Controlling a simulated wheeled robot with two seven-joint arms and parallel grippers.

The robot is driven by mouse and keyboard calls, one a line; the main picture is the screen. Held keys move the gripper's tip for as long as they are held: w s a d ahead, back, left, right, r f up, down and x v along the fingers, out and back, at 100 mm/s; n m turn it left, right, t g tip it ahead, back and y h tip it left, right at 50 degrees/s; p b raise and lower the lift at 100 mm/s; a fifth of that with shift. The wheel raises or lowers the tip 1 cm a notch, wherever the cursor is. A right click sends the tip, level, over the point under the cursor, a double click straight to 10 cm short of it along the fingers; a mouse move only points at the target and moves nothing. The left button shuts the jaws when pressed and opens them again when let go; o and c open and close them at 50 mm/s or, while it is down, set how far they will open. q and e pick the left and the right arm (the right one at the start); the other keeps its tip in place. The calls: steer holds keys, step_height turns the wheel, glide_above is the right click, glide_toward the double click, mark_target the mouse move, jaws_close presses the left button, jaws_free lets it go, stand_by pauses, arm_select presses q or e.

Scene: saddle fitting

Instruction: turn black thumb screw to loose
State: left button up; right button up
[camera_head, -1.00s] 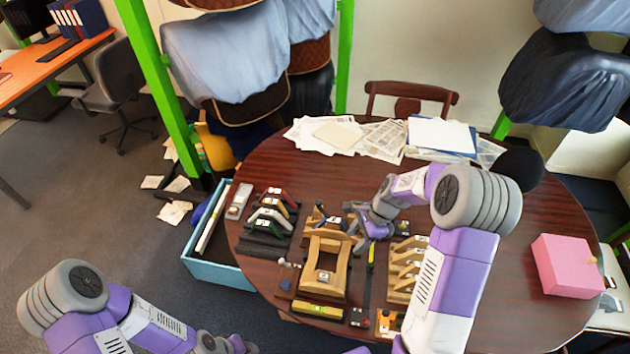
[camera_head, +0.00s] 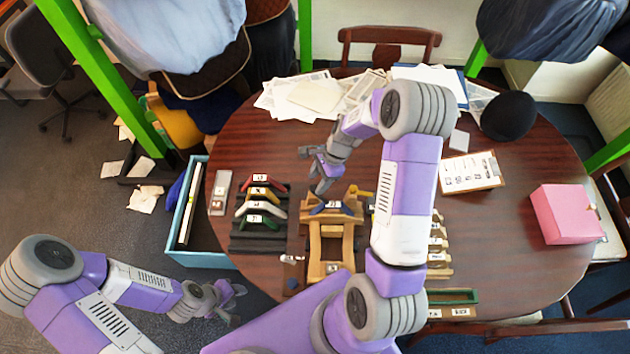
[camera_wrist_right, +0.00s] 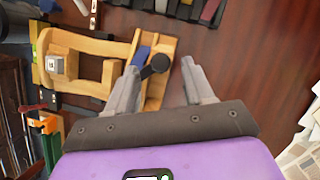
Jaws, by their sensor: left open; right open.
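The black thumb screw (camera_wrist_right: 157,65) shows in the right wrist view as a round black knob at the end of a wooden stand (camera_wrist_right: 97,47), beside a blue part (camera_wrist_right: 143,57). The stand also shows in the head view (camera_head: 313,245), with a blue piece (camera_head: 333,207) across its far end; I cannot make out the screw there. My right gripper (camera_head: 311,168) is open and empty beyond the stand's far end. In its wrist view the knob appears between the fingers, closer to the left one; contact is unclear. My left gripper (camera_head: 228,298) is open and empty, off the table's front left edge.
Several coloured arched pieces (camera_head: 262,207) on dark racks lie left of the stand. Wooden pieces (camera_head: 438,245) lie right of it, partly behind my right arm. A clipboard (camera_head: 470,172), black round object (camera_head: 508,116) and pink box (camera_head: 565,213) are farther right. Papers (camera_head: 315,95) cover the back.

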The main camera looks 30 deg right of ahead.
steer(key=shift+x, duration=1)
steer(key=shift+c, duration=0.5)
jaws_close()
